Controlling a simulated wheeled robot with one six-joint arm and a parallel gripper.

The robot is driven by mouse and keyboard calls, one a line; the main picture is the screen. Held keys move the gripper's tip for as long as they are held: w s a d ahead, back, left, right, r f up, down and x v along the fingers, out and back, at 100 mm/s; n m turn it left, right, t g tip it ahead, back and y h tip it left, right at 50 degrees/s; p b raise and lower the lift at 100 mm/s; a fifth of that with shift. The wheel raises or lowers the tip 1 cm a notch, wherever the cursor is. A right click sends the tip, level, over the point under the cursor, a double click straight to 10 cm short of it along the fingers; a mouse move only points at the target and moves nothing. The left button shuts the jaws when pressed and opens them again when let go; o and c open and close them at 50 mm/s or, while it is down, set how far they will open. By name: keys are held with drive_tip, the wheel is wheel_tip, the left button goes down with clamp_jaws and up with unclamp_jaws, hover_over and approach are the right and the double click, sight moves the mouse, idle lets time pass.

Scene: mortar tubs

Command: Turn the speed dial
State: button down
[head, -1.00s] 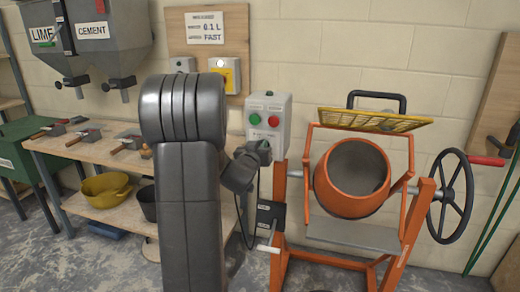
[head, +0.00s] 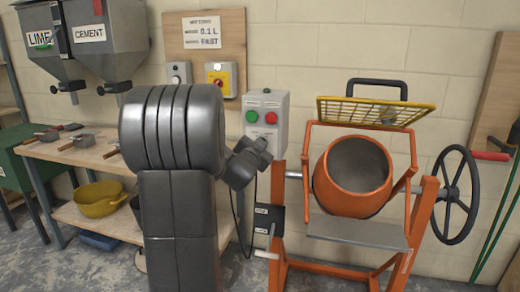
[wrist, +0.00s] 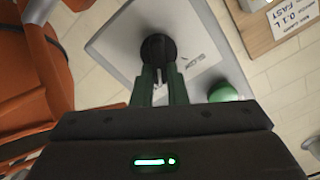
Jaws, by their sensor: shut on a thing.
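The speed dial (wrist: 157,47) is a black round knob on the grey face of the control box (wrist: 112,45), with dark lettering that seems to read SLOW beside it. My gripper (wrist: 158,75) has its two dark green fingers shut on the dial from either side. The green button (wrist: 222,92) is just right of the fingers in the wrist view. In the head view the control box (head: 281,99) stands left of the mixer, its green and red buttons showing. There my wrist is at the box's lower part, and the dial is hidden behind it.
The orange mixer (head: 352,188) with its yellow grate (head: 375,111) and black handwheel (head: 455,195) stands close to the right. A wooden board (head: 233,50) bears a card reading 0.1 L and FAST. A workbench (head: 90,155) with trowels stands at the left.

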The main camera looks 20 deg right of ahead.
drive_tip(key=shift+f, duration=0.1)
idle(0.3)
drive_tip(key=c, duration=1.4)
unclamp_jaws()
drive_tip(key=shift+c, duration=0.2)
drive_tip(key=v, duration=1.4)
drive_tip(key=shift+w+d, duration=0.1)
drive_tip(key=x, duration=1.3)
drive_tip(key=shift+w+d, duration=0.25)
drive_tip(key=shift+w, duration=0.05)
